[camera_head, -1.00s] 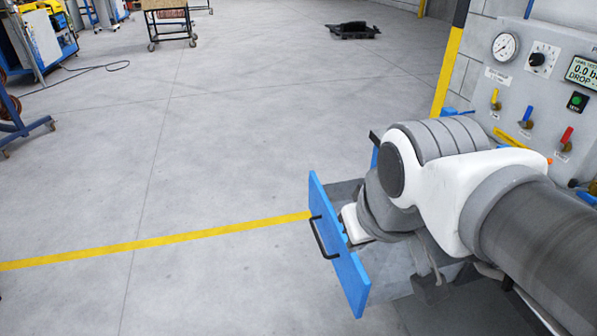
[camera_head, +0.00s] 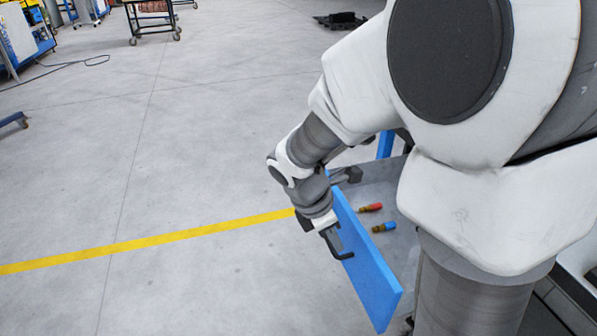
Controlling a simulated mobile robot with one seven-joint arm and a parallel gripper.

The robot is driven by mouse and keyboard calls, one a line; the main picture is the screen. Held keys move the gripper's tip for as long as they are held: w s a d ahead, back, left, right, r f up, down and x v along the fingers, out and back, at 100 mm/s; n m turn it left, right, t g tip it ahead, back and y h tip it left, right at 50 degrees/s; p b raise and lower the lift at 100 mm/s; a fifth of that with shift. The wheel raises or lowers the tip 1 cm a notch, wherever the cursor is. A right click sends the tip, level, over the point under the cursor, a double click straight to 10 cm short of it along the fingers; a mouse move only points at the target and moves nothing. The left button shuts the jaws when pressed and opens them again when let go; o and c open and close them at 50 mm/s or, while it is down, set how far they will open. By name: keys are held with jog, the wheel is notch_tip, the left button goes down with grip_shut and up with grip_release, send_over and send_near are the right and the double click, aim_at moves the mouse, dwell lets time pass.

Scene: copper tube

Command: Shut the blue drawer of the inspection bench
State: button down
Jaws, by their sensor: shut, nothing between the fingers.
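The blue drawer (camera_head: 372,272) stands open, its blue front facing left and its grey tray behind. A red-ended fitting (camera_head: 371,207) and a blue-ended fitting (camera_head: 384,227) lie in the tray. My gripper (camera_head: 331,240) is shut and empty, on the outer side of the drawer front, close by the black handle (camera_head: 343,256). It covers part of the handle, and I cannot tell whether they touch. My arm hides most of the bench and the drawer's back.
Open grey floor with a yellow line (camera_head: 150,245) lies left of the drawer. A wheeled cart (camera_head: 152,22) and a black object (camera_head: 340,20) are far off at the back. A cable (camera_head: 85,62) lies on the floor at upper left.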

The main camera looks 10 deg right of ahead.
jog(key=b, duration=0.4)
send_near(347, 261)
jog(key=s+d+f, duration=0.2)
jog(key=s+f, duration=0.2)
jog(key=shift+w+a+r, duration=0.15)
jog(key=shift+w+r, duration=0.05)
jog(key=d+p, duration=0.5)
jog(key=d, duration=0.5)
jog(key=w+d+p, duration=0.1)
jog(key=d+p, duration=0.4)
jog(key=d, duration=0.6)
jog(key=w+d+p, duration=0.1)
jog(key=d+p, duration=0.4)
jog(key=d, duration=0.5)
jog(key=shift+w+d, duration=0.25)
jog(key=shift+r, duration=0.1)
